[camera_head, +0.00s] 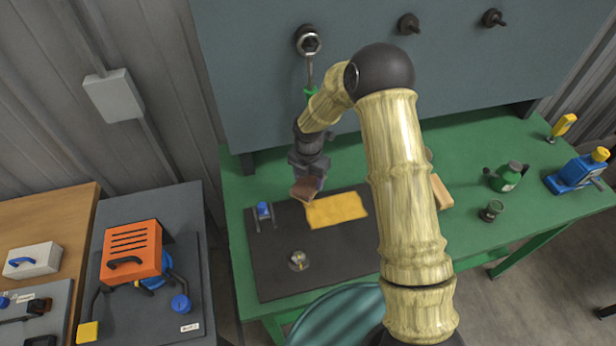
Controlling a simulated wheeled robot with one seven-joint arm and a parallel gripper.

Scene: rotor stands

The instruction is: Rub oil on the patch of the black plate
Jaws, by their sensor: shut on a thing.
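A flat black mat or plate (278,275) lies on the green bench. A yellow cloth-like sheet (337,209) lies flat on its upper right part. I cannot tell any other patch on the black surface. My gripper (308,180) is above the upper edge of the black surface, left of the yellow sheet, and is shut on a small brown block (304,191). I cannot tell whether the block touches anything. A dark green bottle or can (507,177) stands at the right of the bench, with a small green jar (491,211) in front of it; no label shows.
A small blue-topped fixture (264,212) and a round metal piece (298,260) are on the black surface. A wooden piece (440,192) lies right of my arm. A blue vise-like tool (577,172) is at the right end. An orange box (131,251) stands on the left table.

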